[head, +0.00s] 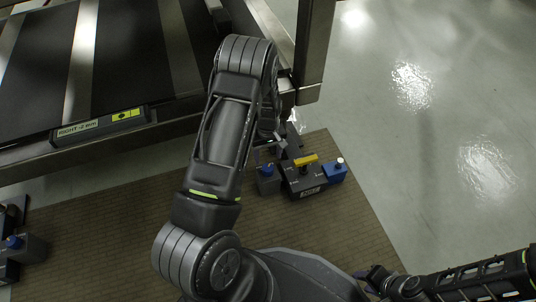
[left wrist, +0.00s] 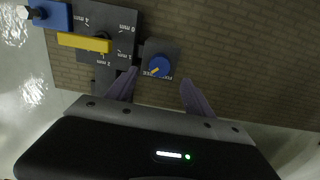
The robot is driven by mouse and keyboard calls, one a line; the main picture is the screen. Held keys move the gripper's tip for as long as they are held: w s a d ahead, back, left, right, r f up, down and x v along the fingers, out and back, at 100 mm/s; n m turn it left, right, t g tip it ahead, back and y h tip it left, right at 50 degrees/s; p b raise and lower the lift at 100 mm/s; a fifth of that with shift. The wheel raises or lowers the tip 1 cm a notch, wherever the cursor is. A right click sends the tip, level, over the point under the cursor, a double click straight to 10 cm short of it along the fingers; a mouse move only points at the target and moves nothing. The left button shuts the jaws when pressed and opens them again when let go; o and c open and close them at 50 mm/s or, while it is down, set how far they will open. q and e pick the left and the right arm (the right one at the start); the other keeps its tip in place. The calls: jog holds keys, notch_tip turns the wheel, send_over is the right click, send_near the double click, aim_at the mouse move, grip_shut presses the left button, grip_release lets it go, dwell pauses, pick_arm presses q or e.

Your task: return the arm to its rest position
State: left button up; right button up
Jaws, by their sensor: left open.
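My left arm reaches up over the mat and bends down behind itself in the head view. My left gripper (head: 270,148) is partly hidden by my arm there. In the left wrist view my left gripper (left wrist: 159,76) is open, its two fingers apart with nothing held. My right gripper (head: 376,280) is low at the right, too small to read.
The dark turret plate (left wrist: 105,20) has a mm scale, a yellow bar (left wrist: 84,42) and a blue block (left wrist: 52,14). It stands on a brown mat (head: 330,235). A conveyor with a metal frame (head: 312,50) is at upper left. Another device (head: 28,250) is at far left. Open floor is right.

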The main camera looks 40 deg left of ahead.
dwell(0.3)
pick_arm(q)
jog(key=shift+w+a, duration=0.15)
jog(key=shift+w, duration=0.2)
jog(key=shift+w+f+m+t, duration=0.15)
jog(key=shift+f+m+t, duration=0.1)
jog(key=shift+m+t, duration=0.25)
jog(key=s+d+m+h, duration=0.1)
jog(key=s+d+m, duration=0.1)
jog(key=s+d, duration=0.6)
jog(key=s+d+f+m+h, duration=0.1)
jog(key=s+d+m, duration=0.25)
jog(key=d, duration=0.75)
jog(key=s+d+m+h, duration=0.2)
jog(key=s+d, duration=0.5)
jog(key=d, duration=0.3)
jog(key=s+d+r+p, duration=0.1)
jog(key=r+p, duration=1.6)
jog(key=s+d+r+p, duration=0.1)
jog(key=s+r+p, duration=0.1)
jog(key=r+p, duration=1.5)
jog(key=shift+r+p, duration=0.35)
jog(key=shift+r, duration=0.3)
pick_arm(e)
notch_tip(320, 180, up, 35)
jog(key=s+a, duration=0.1)
jog(key=s, duration=0.1)
jog(key=shift+s+a+g+y, duration=0.3)
jog(key=shift+s+a+g, duration=0.05)
jog(key=shift+s+g, duration=0.05)
